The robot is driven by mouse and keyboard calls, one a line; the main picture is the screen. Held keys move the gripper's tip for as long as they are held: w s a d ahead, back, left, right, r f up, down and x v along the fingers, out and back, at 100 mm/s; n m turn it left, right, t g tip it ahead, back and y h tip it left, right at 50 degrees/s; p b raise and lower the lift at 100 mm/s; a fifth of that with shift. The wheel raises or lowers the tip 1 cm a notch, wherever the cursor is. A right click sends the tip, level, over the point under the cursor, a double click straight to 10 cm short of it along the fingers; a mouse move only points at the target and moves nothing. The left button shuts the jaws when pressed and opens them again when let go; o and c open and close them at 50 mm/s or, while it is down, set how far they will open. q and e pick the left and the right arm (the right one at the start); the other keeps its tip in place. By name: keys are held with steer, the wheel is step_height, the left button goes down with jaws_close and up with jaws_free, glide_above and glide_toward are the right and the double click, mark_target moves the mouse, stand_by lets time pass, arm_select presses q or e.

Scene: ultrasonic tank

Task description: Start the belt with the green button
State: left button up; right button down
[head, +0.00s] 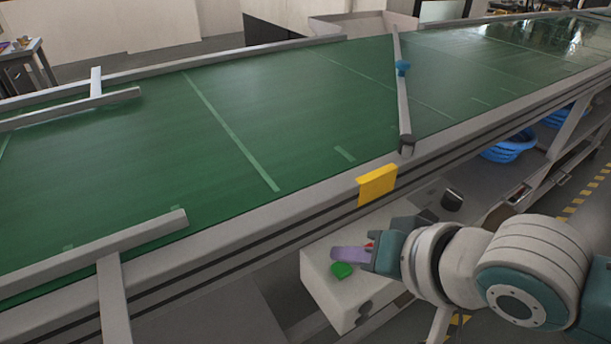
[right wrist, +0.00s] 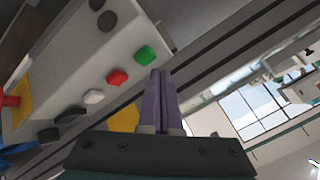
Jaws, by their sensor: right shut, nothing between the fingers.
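The green button (head: 341,270) sits on the front of a pale control box (head: 322,290) below the near rail of the belt. It also shows in the right wrist view (right wrist: 146,55), just ahead of and left of the fingertips. My right gripper (head: 338,254) is shut and empty, with its purple fingers together just above the green button in the head view. In the right wrist view the fingertips (right wrist: 160,73) look close to the button; I cannot tell whether they touch it. The green belt (head: 280,120) runs across the head view. My left gripper is not in view.
A red button (right wrist: 117,77), a white button (right wrist: 93,97) and dark knobs sit on the same box. A yellow plate (head: 377,185) is on the belt's rail above it. A guide bar (head: 403,100) crosses the belt. Blue baskets (head: 508,147) lie below the conveyor.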

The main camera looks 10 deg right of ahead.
steer(key=shift+f, duration=0.1)
stand_by(0.5)
steer(key=shift+f, duration=0.3)
